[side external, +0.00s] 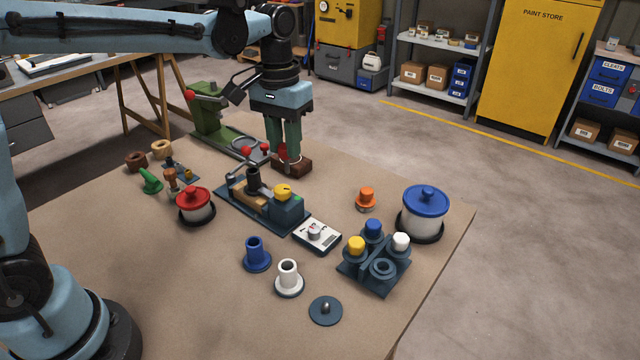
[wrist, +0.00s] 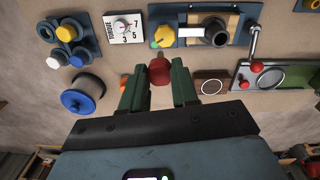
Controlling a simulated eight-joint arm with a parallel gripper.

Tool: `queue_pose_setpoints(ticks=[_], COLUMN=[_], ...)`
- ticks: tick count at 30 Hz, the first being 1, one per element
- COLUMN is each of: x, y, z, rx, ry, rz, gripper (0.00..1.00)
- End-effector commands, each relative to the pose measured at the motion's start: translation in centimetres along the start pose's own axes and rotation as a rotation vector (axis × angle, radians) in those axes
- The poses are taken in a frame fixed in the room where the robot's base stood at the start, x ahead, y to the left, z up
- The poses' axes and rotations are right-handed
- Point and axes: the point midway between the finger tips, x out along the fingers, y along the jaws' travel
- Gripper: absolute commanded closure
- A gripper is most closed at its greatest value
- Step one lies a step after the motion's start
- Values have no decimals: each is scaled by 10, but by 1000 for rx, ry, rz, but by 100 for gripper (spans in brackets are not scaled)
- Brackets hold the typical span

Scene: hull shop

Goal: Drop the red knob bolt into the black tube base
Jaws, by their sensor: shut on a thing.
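My gripper (side external: 285,150) is shut on the red knob bolt (side external: 282,153), above the far part of the table. In the wrist view the red knob (wrist: 160,71) sits between the tips of my green fingers (wrist: 160,82). The black tube base (side external: 253,180) stands upright in a dark clamp fixture with a wooden block, to the left of and nearer than my gripper in the side view. In the wrist view its open dark mouth (wrist: 217,32) lies up and right of the held knob, apart from it.
A brown block (side external: 296,168) sits close under my gripper. The fixture has a yellow dial (side external: 283,191); a green lever tool (side external: 215,120) stands behind. Blue (side external: 256,254) and white (side external: 289,277) tube bases, a torque gauge (side external: 317,236) and a knob rack (side external: 350,282) stand nearer.

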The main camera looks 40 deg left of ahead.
Motion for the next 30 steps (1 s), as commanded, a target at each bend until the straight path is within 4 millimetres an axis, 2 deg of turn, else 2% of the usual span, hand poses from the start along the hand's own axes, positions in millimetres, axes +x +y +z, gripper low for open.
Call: queue_pose_setpoints(ticks=[1, 3, 6, 9, 12, 17, 30], x=[0, -1, -1, -2, -1, 7, 47], y=[-22, -45, -71, -87, -95, -96, -97], z=[-3, -6, -7, -7, -7, -7, -7], rx=[-45, -91, -141, -171, -186, -189, -188], ry=[1, 2, 3, 3, 4, 4, 5], rz=[0, -1, -2, -2, -2, -2, -2], gripper=[100, 100, 100, 100, 100, 100, 100])
